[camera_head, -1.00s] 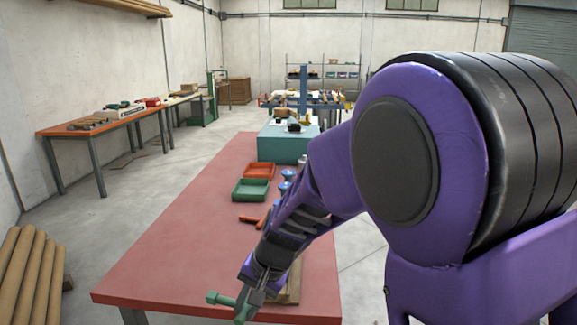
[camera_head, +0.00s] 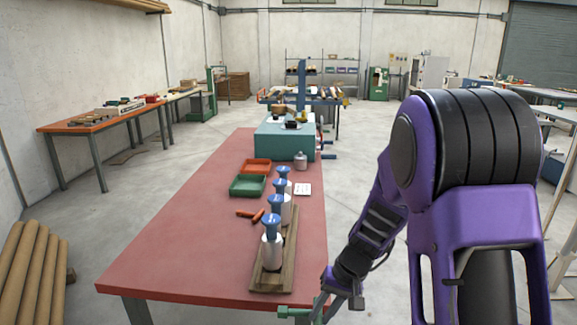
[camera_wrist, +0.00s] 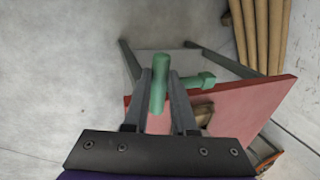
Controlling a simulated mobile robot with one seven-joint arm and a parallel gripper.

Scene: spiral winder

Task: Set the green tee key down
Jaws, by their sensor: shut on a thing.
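My gripper (camera_head: 333,303) is shut on the green tee key (camera_head: 297,313) near the front right corner of the red table (camera_head: 180,265). In the head view, the key shows just beyond the table's front edge, partly cut off by the frame's bottom. In the wrist view, one green bar of the key (camera_wrist: 159,85) stands between my two fingers (camera_wrist: 164,95), and another part ending in a block sticks out to the right. The red table (camera_wrist: 245,108) lies behind and below it there. I cannot tell the key's exact height above the table.
A wooden board (camera_head: 257,279) with several blue-topped white bottles (camera_head: 271,250) stands on the table's right side. Behind are an orange tool (camera_head: 258,215), a green tray (camera_head: 247,187), a red tray (camera_head: 256,166) and a teal box (camera_head: 283,144). The table's left front is clear.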

